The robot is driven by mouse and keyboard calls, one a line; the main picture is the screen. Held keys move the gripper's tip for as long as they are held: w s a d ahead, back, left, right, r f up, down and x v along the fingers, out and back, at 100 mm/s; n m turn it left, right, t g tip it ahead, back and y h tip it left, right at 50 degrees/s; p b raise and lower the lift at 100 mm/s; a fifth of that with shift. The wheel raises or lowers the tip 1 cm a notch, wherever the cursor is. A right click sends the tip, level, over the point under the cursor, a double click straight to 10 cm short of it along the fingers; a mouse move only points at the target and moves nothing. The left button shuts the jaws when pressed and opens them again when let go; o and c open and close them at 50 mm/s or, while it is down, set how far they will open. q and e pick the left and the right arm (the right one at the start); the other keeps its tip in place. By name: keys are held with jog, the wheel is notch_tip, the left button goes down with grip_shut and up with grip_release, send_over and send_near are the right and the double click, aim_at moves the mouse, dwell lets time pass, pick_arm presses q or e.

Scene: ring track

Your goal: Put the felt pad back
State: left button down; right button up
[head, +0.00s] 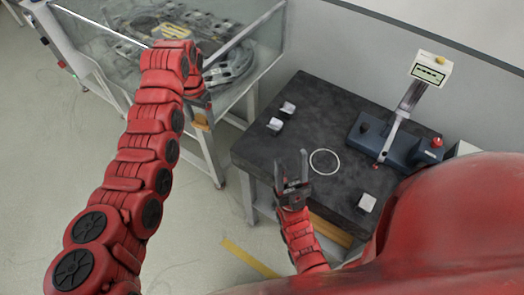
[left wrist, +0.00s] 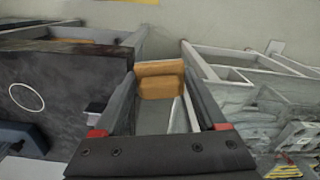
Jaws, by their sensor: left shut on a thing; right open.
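My left gripper (head: 202,104) is above the gap between the glass case and the dark table, shut on an orange-tan piece that looks like the felt pad (head: 201,123). In the left wrist view the pad (left wrist: 160,82) sits between the two fingers of my left gripper (left wrist: 160,98), near their tips. My left arm hides part of the glass case. My right gripper (head: 291,164) is open and empty, over the front part of the dark table (head: 330,105), left of a thin white ring outline (head: 312,157). The outline also shows in the left wrist view (left wrist: 13,89).
The glass case (head: 262,35) holds a round metal track (head: 235,64). A blue-based device (head: 410,148) with a display (head: 430,70) stands on the table's right. Small white blocks (head: 287,107) (head: 366,203) lie on the table. The floor is open at front left.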

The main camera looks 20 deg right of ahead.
pick_arm(q)
jog(key=s+d+f+m+p, duration=0.1)
jog(key=s+d+f+p, duration=0.15)
jog(key=s, duration=0.75)
jog(key=s+d+f+m+p, duration=0.1)
jog(key=s+d+f+p, duration=0.15)
jog(key=s, duration=0.65)
jog(key=w+d+b, duration=0.2)
jog(key=d, duration=0.1)
jog(key=w+d+f+b, duration=0.1)
jog(key=w+d+b, duration=0.1)
jog(key=w+d, duration=0.1)
jog(key=w+d+f+b, duration=0.1)
jog(key=w+d, duration=0.2)
jog(key=shift+w+f+b, duration=0.2)
jog(key=shift+w+b, duration=0.05)
jog(key=shift+b, duration=0.15)
jog(key=shift+w+d+r, duration=0.15)
jog(key=shift+w+d, duration=0.4)
jog(key=shift+d, duration=0.1)
jog(key=shift+w+d, duration=0.35)
jog(key=shift+d, duration=0.1)
jog(key=shift+w+p, duration=0.1)
jog(key=shift+p, duration=0.2)
